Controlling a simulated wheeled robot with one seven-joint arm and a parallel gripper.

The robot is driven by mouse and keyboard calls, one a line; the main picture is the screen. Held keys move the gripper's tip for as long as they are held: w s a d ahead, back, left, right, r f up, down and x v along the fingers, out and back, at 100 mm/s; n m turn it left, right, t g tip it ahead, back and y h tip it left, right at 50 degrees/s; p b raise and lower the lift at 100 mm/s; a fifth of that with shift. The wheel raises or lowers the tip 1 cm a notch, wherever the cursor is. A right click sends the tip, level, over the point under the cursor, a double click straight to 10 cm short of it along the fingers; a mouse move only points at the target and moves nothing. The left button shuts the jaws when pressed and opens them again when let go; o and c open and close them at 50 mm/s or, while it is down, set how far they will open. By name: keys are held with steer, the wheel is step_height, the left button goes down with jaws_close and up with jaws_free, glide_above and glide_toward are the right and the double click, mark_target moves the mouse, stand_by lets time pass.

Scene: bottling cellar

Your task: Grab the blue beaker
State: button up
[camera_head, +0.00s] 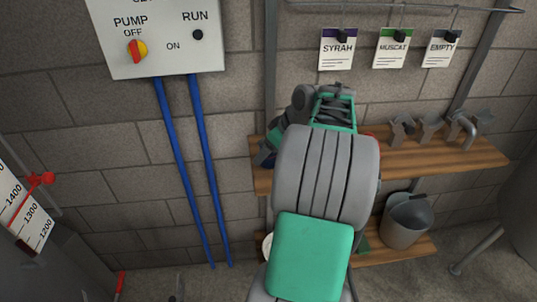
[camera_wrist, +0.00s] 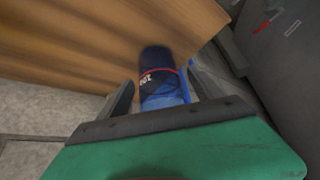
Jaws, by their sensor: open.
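The blue beaker (camera_wrist: 165,97) shows in the wrist view, at the edge of a wooden board. It has a dark inside or upper part, a red band and small light marks. My gripper (camera_wrist: 162,90) is open, with one finger to each side of the beaker. I cannot tell whether either finger touches it. In the head view my arm covers most of the shelf's left part and hides the gripper's fingertips. A small dark blue patch (camera_head: 267,158) shows left of the arm and may be the beaker.
The upper wooden shelf (camera_head: 430,157) holds several grey metal fittings (camera_head: 430,127) at right. A grey bucket (camera_head: 406,222) stands on the lower shelf. Hanging tags (camera_head: 338,50) are above. A pump panel (camera_head: 160,35) with blue pipes (camera_head: 190,170) is on the wall at left.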

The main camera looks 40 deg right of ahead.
steer(key=shift+w+f, duration=0.15)
steer(key=shift+f, duration=0.15)
steer(key=c, duration=1.5)
steer(key=shift+o, duration=0.2)
steer(key=shift+r, duration=0.1)
